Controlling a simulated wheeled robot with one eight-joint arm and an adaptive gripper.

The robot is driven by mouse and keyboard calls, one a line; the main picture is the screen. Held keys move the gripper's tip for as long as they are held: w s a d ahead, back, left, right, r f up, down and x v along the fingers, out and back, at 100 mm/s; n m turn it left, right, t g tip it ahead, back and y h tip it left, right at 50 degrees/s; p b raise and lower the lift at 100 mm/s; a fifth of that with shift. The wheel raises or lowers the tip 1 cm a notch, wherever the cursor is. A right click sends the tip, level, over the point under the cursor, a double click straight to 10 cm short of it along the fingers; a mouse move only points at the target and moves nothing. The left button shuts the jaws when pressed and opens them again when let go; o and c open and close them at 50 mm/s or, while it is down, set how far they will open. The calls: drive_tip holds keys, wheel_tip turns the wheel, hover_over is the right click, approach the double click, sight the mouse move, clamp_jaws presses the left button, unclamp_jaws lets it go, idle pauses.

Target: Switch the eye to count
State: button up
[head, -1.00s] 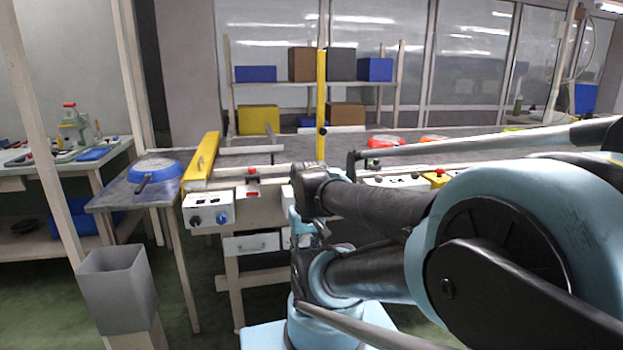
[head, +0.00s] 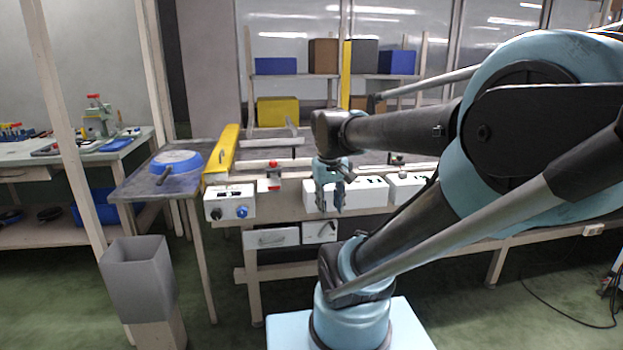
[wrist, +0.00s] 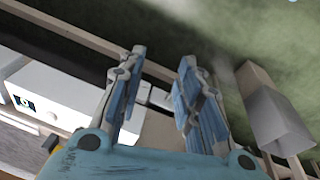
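My gripper (head: 330,205) points down in front of the bench, with its two fingers apart and nothing between them. The open fingers also show in the wrist view (wrist: 160,75). Behind the gripper stands a white box (head: 367,192) with small dark marks on top, partly hidden by the fingers. Left of it is a white control box (head: 238,192) with a dark knob (head: 216,214) and a blue knob (head: 241,212). I cannot tell which of these is the eye. The wrist view shows a white box (wrist: 50,95) with a small dark display.
A blue pan (head: 178,160) lies on a side table at left, beside a yellow bar (head: 222,150). A grey bin (head: 138,280) stands in the left foreground. Shelves with coloured boxes (head: 278,110) are behind. Floor in front of the bench is mostly clear.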

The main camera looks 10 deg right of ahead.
drive_tip(key=w+a+r+n+h, duration=0.1)
drive_tip(key=w+a+r+n, duration=0.1)
drive_tip(key=w+r, duration=0.45)
drive_tip(key=w+a+r+n+h, duration=0.1)
drive_tip(key=w+r, duration=0.2)
drive_tip(key=w, duration=0.6)
drive_tip(key=w+a+r+n, duration=0.2)
drive_tip(key=w+r, duration=0.2)
drive_tip(key=w, duration=0.4)
drive_tip(key=x, duration=1.6)
drive_tip(key=shift+w+d+f, duration=0.15)
drive_tip(key=shift+w+d, duration=0.15)
drive_tip(key=shift+w, duration=0.05)
clamp_jaws()
drive_tip(key=shift+a, duration=0.15)
